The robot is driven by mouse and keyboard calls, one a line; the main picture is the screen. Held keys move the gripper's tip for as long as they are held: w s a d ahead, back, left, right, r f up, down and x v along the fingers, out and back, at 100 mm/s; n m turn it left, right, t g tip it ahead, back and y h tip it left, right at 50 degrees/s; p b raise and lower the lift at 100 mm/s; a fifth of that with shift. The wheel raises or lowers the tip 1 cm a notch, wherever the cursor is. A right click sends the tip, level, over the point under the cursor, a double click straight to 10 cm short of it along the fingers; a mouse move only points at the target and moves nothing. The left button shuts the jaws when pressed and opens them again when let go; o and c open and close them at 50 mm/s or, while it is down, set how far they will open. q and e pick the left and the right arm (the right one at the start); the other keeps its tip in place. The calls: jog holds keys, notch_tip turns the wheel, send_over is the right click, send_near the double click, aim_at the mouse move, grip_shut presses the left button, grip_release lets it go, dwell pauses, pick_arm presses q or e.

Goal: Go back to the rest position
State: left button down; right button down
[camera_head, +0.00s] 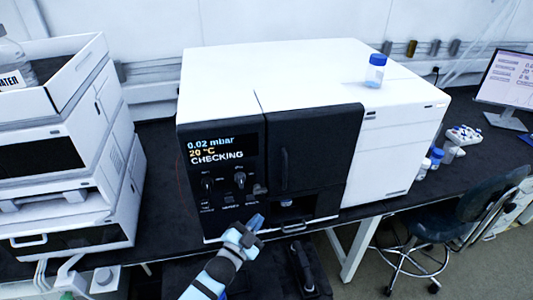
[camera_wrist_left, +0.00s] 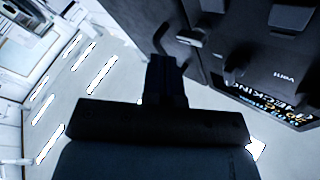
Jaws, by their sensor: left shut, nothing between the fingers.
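My left gripper (camera_head: 257,221) comes in from the bottom of the head view. It is shut and empty, just in front of the lower black front of the white instrument (camera_head: 265,75). I cannot tell whether it touches the front. In the left wrist view my left gripper (camera_wrist_left: 165,72) points up with its dark fingers together, and the instrument's black panel (camera_wrist_left: 235,60) is to its right. The display (camera_head: 222,150) reads 0.02 mbar, 20 °C and CHECKING. My right gripper is not in view.
A blue-capped vial (camera_head: 375,72) stands on the instrument's top. A white module stack (camera_head: 75,150) is at the left, with a bottle in its top tray. Vials (camera_head: 433,158), a monitor (camera_head: 503,80) and a dark chair (camera_head: 450,215) are at the right. Dark bench shows between stack and instrument.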

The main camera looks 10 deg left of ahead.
pick_arm(q)
jog(key=s+a+f+n+g+y, duration=0.2)
jog(key=s+a+f+n+g, duration=0.1)
jog(key=s, duration=0.9)
jog(key=s+a+f+n+g+y+p, duration=0.1)
jog(key=s+a+f+n+g, duration=0.3)
jog(key=s, duration=0.9)
notch_tip(320, 180, down, 3)
jog(key=shift+a+r+n+y, duration=0.1)
jog(key=shift+a+n+y, duration=0.55)
jog(key=shift+n, duration=0.35)
